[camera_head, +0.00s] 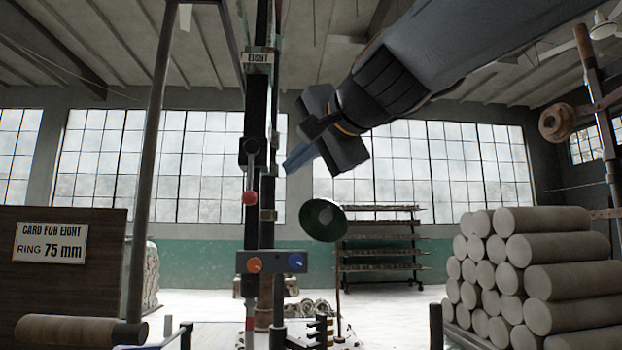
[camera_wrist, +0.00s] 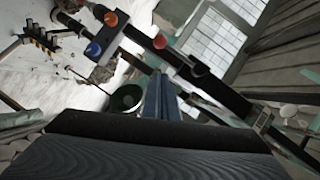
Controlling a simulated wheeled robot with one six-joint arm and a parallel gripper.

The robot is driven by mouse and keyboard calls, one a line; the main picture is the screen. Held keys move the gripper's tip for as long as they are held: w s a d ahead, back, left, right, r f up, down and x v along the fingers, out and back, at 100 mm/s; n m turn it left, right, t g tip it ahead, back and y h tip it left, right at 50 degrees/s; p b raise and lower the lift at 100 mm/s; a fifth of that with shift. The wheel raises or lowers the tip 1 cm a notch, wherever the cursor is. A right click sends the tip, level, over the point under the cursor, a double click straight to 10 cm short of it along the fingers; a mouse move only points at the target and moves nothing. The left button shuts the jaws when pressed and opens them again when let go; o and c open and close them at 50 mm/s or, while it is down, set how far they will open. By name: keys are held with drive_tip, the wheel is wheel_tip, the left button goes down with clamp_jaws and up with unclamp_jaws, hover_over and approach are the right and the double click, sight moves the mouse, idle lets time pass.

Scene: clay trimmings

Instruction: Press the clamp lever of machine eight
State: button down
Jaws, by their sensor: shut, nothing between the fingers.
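Machine eight is a tall dark post with an EIGHT plate (camera_head: 258,58) near its top. A lever with a red knob (camera_head: 250,198) hangs at the post's left side; I cannot tell whether it is the clamp lever. The red knob also shows in the wrist view (camera_wrist: 160,41). Below it, a grey box (camera_head: 271,263) carries an orange knob (camera_head: 254,265) and a blue knob (camera_head: 296,260). My gripper (camera_head: 288,167) is shut and empty, up and to the right of the red knob in the head view. Its blue fingers (camera_wrist: 159,85) point toward the post, apparently apart from it.
A green lamp shade (camera_head: 323,219) stands right of the post, below my gripper. A wooden board with a card reading RING 75 mm (camera_head: 50,243) is at left. Stacked clay rolls (camera_head: 540,265) fill the right. A shelf rack (camera_head: 385,245) stands behind.

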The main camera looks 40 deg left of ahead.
drive_tip(key=v, duration=0.3)
drive_tip(key=shift+s+d+r, duration=0.1)
drive_tip(key=shift+s+d, duration=0.05)
drive_tip(key=shift+d, duration=0.1)
idle(0.4)
